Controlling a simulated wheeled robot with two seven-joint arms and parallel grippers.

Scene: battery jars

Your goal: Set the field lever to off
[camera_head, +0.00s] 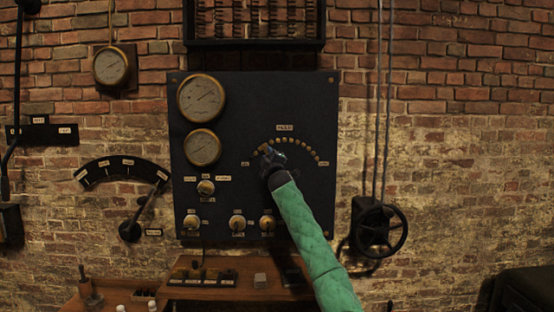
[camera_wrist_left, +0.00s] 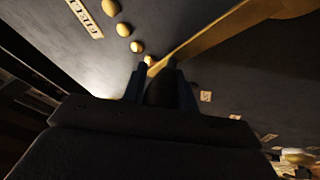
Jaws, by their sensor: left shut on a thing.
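The field lever is a brass arm (camera_wrist_left: 215,35) on a dark panel (camera_head: 240,100), under an arc of round brass studs (camera_head: 303,147). In the head view it is mostly hidden by my gripper. My left gripper (camera_head: 268,154) is at the left part of the arc, with its green-sleeved arm rising from below. In the left wrist view, the left gripper (camera_wrist_left: 160,75) is shut on the lever's end, close to the studs. Small labels sit at both ends of the arc, too small to read. My right gripper is not in view.
Two brass gauges (camera_head: 202,97) and several knobs (camera_head: 206,187) are on the same panel. A handwheel (camera_head: 381,231) hangs to the right, and another lever (camera_head: 143,211) with a curved scale is at left. A wooden bench (camera_head: 215,292) is below.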

